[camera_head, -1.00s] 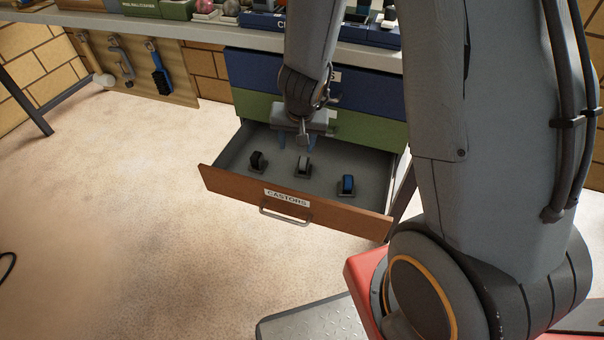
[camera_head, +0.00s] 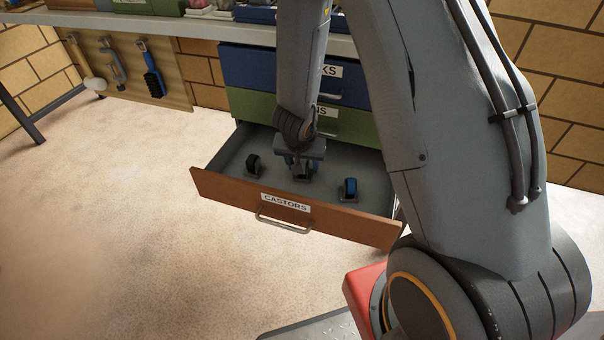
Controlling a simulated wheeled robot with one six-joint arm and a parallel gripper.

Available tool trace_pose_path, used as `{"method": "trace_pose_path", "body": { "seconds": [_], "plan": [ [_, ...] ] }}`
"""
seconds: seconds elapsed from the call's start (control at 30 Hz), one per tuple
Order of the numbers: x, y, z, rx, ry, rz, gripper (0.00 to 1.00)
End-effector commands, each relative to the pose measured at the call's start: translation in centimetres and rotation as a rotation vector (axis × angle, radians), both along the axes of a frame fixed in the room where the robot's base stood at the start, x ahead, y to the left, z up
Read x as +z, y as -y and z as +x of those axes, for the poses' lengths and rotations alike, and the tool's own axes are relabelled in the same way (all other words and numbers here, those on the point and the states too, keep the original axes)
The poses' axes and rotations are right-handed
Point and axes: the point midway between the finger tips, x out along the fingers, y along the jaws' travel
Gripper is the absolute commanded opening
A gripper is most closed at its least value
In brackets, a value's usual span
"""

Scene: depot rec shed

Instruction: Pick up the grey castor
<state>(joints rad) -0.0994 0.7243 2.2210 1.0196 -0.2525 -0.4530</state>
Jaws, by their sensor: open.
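The brown-fronted drawer labelled CASTORS (camera_head: 232,191) is pulled open. The grey castor (camera_head: 302,174) sits in its middle, mostly hidden by my gripper (camera_head: 302,166). My gripper points down right over this castor, open, its bluish fingers low on either side. I cannot tell whether the fingers touch it. A black castor (camera_head: 253,164) stands to the left and a blue castor (camera_head: 349,188) to the right, both clear of my gripper.
Above the open drawer are a shut green drawer (camera_head: 262,107) and a shut blue drawer (camera_head: 262,72) under a workbench (camera_head: 190,27). The drawer's front wall and handle (camera_head: 284,222) face me. The floor (camera_head: 110,190) at left is clear.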

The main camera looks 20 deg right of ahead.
Motion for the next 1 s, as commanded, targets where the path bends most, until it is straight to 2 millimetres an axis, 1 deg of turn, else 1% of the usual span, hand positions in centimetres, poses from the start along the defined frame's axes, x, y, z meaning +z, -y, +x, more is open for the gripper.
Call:
{"method": "trace_pose_path", "body": {
  "seconds": [0.03, 0.23, 0.27, 0.3, 0.53, 0.57, 0.83, 1.0],
  "plan": [
    [-0.46, 0.09, 0.18, 0.000, 0.000, 0.000, 0.48],
    [-0.35, 0.09, 0.20, 0.000, 0.001, 0.000, 0.48],
    [-0.34, 0.08, 0.20, 0.000, 0.001, 0.000, 0.47],
    [-0.34, 0.08, 0.20, 0.000, 0.001, 0.000, 0.40],
    [-0.34, 0.07, 0.19, 0.000, 0.001, 0.000, 0.01],
    [-0.33, 0.07, 0.22, 0.000, 0.001, 0.000, 0.00],
    [-0.24, 0.08, 0.21, 0.000, 0.001, 0.000, 0.00],
    [0.25, 0.13, 0.20, -0.001, 0.001, 0.001, 0.00]
  ]
}}
